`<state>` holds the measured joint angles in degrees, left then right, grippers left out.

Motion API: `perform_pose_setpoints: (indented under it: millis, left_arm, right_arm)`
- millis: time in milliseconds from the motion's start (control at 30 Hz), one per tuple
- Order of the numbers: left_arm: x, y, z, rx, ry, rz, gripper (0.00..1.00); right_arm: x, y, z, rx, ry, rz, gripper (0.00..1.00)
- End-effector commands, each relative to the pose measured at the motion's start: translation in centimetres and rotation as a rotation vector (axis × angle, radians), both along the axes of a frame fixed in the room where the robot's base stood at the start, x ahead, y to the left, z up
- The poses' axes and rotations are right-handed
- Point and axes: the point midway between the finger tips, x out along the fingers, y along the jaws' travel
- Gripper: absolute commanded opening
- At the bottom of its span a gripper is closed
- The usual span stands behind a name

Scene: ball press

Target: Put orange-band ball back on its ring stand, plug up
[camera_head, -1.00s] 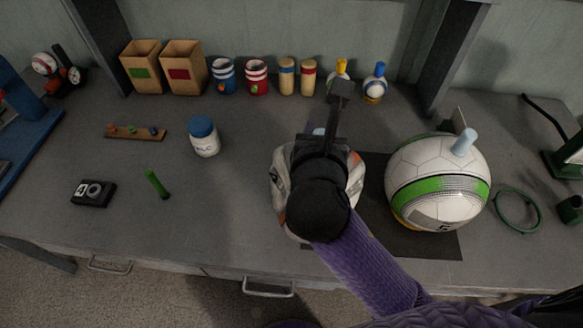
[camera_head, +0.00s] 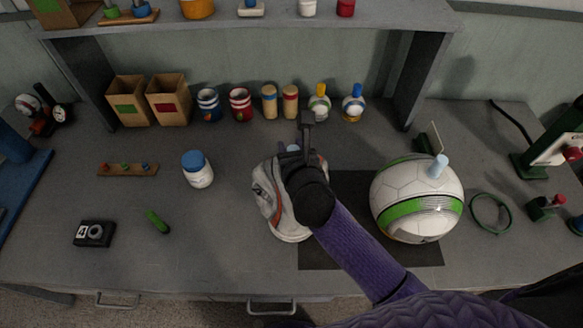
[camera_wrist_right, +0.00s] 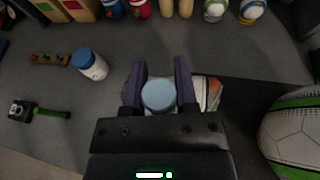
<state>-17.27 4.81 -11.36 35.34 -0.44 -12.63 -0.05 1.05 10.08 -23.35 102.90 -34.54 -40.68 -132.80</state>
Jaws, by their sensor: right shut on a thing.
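The right gripper is shut on the plug from above, and the plug points up toward the wrist camera. Part of the ball (camera_wrist_right: 212,92) shows beside the fingers. I cannot make out its ring stand or whether the ball touches the table. My left gripper is not in view.
A green-band ball (camera_head: 400,185) with a blue plug stands on the right of the dark mat (camera_head: 345,215). A green ring (camera_head: 490,213) lies farther right. A white jar (camera_head: 198,170), green marker (camera_head: 158,222) and camera (camera_head: 95,233) are at left. Cups, bottles and boxes line the back.

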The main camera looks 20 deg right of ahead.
Motion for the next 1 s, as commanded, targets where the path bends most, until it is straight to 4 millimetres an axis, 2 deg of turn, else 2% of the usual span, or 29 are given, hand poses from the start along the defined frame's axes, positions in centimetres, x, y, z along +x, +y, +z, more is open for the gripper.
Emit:
perform_pose_setpoints:
  millis: [200, 433, 667, 700, 833, 867, 1000]
  left_arm:
    - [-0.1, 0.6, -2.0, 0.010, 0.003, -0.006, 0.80]
    - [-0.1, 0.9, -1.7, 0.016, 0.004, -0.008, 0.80]
    - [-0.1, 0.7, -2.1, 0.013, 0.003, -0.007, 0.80]
    - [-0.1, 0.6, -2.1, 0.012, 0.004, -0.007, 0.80]
    - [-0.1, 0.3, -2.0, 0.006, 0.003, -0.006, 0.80]
    - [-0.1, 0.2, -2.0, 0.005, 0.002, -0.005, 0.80]
    - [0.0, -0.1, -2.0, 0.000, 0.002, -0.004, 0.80]
  right_arm:
    - [0.0, 0.0, -3.7, 0.001, 0.002, 0.000, 0.00]
    - [0.0, 0.0, -3.4, -0.001, -0.002, 0.001, 0.00]
    - [0.0, 0.0, -4.2, 0.000, 0.000, 0.000, 0.00]
    - [0.0, 0.0, -4.2, 0.000, 0.001, 0.000, 0.41]
    - [0.0, 0.0, -4.1, 0.000, 0.001, 0.000, 0.68]
    - [0.0, 0.0, -4.1, 0.000, 0.001, 0.000, 0.72]
    - [0.0, 0.0, -4.1, 0.000, 0.001, 0.000, 0.72]
